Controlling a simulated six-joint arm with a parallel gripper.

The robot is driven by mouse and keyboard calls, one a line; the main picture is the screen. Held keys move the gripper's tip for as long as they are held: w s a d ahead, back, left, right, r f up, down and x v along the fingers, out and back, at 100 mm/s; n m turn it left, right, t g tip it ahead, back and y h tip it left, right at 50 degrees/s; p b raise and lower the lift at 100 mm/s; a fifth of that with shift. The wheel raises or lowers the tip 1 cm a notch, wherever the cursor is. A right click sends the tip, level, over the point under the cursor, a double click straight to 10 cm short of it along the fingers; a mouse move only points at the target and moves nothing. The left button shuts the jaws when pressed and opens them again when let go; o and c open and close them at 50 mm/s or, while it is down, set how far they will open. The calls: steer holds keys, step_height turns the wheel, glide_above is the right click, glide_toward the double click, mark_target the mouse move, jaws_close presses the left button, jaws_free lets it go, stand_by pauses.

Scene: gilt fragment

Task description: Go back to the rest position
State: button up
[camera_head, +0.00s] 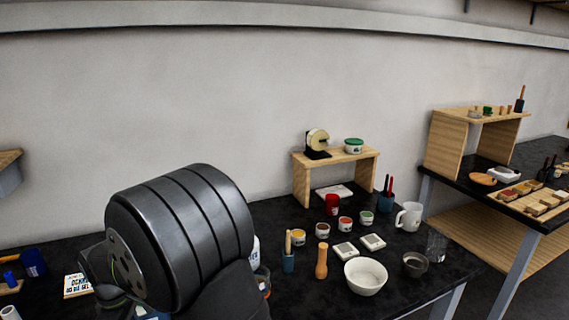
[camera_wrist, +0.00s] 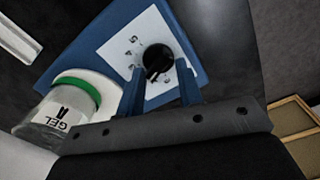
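In the wrist view my gripper (camera_wrist: 160,82) shows two blue fingers held apart, with nothing seen clamped between them. A black knob (camera_wrist: 157,61) on a white numbered dial plate lies just beyond the fingertips, between them in the picture. I cannot tell how far the tips are from it. The plate is on a blue device (camera_wrist: 110,40). In the head view, my large dark arm link fills the lower left, and my gripper does not show.
A clear jar marked GEL with a green rim (camera_wrist: 75,105) stands close beside the blue device. In the head view, a white bowl (camera_head: 366,277), a wooden pestle-like tool (camera_head: 321,261), small pots and a white mug (camera_head: 409,216) crowd the black table. A wooden shelf (camera_head: 337,157) stands behind.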

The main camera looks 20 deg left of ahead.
steer(key=shift+n, duration=0.4)
steer(key=shift+r, duration=2.45)
step_height(320, 180, up, 12)
steer(key=m, duration=0.9)
steer(key=f, duration=1.7)
steer(key=shift+w, duration=0.2)
jaws_close()
